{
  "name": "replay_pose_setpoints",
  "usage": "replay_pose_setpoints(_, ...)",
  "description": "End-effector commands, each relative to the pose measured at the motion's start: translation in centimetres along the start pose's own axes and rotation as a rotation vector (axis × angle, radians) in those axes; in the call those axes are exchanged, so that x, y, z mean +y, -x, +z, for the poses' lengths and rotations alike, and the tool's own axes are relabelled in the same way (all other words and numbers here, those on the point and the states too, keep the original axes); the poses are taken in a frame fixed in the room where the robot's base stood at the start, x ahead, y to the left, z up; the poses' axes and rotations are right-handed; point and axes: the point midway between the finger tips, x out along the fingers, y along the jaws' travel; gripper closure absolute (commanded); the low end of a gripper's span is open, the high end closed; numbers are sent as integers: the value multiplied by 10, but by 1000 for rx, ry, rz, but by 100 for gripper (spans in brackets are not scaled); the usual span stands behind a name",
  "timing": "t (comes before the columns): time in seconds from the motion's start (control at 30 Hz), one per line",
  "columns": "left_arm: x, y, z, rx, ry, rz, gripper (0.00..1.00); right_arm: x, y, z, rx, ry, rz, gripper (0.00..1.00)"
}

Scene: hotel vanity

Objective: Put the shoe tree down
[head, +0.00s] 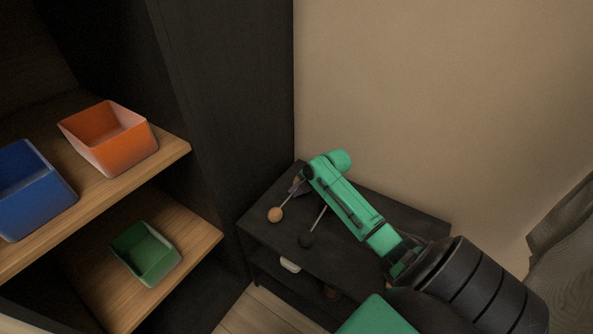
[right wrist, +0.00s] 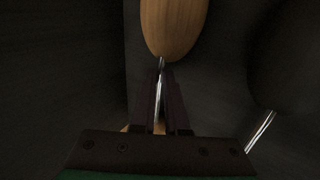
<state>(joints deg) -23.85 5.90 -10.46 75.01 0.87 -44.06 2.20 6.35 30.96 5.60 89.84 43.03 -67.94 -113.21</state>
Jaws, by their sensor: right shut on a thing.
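A shoe tree with a rounded pale wooden end (head: 276,214) and a thin metal rod is at the left part of the dark bench top (head: 360,264). My right gripper (head: 297,187) is shut on its rod. In the right wrist view the rod runs between the fingers (right wrist: 163,88) to the wooden end (right wrist: 174,28), which points away from me. I cannot tell whether the wooden end touches the bench. A second, dark rounded piece (head: 306,240) with a metal rod is beside it, to the right; it also shows in the right wrist view (right wrist: 285,55). My left gripper is not in view.
Wooden shelves at the left hold an orange bin (head: 112,142), a blue bin (head: 32,190) and a green bin (head: 147,253). A tall dark panel (head: 225,110) stands left of the bench. A small white thing (head: 290,265) is under the bench top. A curtain (head: 570,245) hangs at the right.

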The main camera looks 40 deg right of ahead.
Motion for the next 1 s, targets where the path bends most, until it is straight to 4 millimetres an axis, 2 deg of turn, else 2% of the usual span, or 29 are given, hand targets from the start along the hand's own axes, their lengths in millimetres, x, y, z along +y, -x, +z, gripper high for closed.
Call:
replay_pose_setpoints(0.23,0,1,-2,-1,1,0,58,-2,-3,0,-2,2,2,100)
replay_pose_setpoints(0.3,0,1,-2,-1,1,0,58,-2,-4,0,-1,2,1,66)
replay_pose_setpoints(0.33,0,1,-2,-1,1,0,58,-2,-3,0,-1,2,1,58)
replay_pose_setpoints(0.63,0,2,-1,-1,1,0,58,-2,-2,0,-1,1,1,58)
replay_pose_setpoints(0.73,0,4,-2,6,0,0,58,-1,4,1,-2,1,1,58)
replay_pose_setpoints(0.87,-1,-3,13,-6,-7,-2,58,-1,27,1,-3,4,-1,58)
replay_pose_setpoints(1.0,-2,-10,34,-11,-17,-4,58,0,67,0,-2,5,-1,58)
